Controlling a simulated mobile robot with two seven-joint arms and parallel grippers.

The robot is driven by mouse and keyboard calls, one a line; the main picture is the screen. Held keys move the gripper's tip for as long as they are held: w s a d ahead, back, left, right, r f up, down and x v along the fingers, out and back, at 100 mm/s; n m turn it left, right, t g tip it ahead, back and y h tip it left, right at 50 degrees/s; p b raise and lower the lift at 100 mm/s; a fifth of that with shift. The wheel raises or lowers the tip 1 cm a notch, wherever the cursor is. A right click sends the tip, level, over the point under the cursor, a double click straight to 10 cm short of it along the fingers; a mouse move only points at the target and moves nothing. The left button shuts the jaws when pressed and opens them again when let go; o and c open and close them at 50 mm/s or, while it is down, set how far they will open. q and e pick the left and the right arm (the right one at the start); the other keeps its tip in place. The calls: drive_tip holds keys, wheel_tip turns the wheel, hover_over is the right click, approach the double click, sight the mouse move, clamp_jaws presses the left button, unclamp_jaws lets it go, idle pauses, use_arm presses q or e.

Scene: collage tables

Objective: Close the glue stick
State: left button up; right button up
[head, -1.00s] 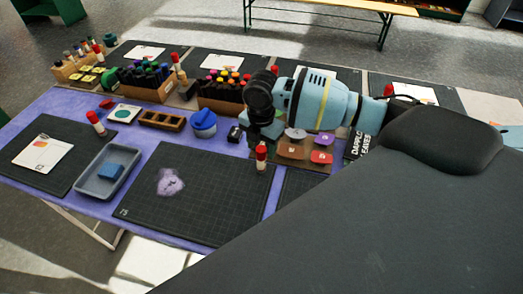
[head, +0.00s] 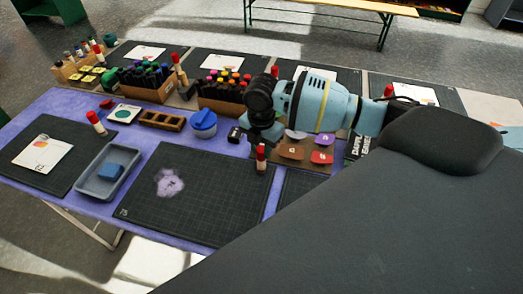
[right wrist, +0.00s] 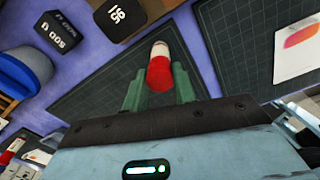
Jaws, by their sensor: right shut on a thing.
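A glue stick (head: 261,163) with a red top and a pale body stands upright at the right back corner of the dark cutting mat. My right gripper (head: 261,146) is directly above it, reaching down. In the right wrist view the red cap (right wrist: 159,74) is between the two green fingers of the right gripper (right wrist: 159,88), which are shut on it. The white body (right wrist: 159,50) shows beyond the cap. I cannot tell how far the cap is seated on the stick. My left gripper is not in view.
The cutting mat (head: 205,220) carries a pale purple patch. A grey tray (head: 88,189) with a blue sponge stands left. A blue-lidded pot (head: 203,122), small black blocks (right wrist: 122,14) and a board with coloured pieces (head: 290,153) are close to the gripper. Other red-capped sticks stand around.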

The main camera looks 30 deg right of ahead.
sight(262, 152)
drive_tip(key=shift+r, duration=0.5)
drive_tip(key=r, duration=0.1)
drive_tip(key=s+r, duration=0.1)
drive_tip(key=shift+a+r, duration=0.25)
drive_tip(key=shift+r, duration=0.1)
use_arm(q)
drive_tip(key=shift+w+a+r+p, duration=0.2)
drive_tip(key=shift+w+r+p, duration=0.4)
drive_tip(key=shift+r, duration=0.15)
use_arm(e)
drive_tip(key=s+a, duration=0.3)
drive_tip(key=s, duration=0.3)
drive_tip(key=s+a+r, duration=0.1)
drive_tip(key=s+a, duration=0.2)
drive_tip(key=s, duration=0.4)
drive_tip(key=shift+s+a+r, duration=0.15)
drive_tip(key=shift+a, duration=0.25)
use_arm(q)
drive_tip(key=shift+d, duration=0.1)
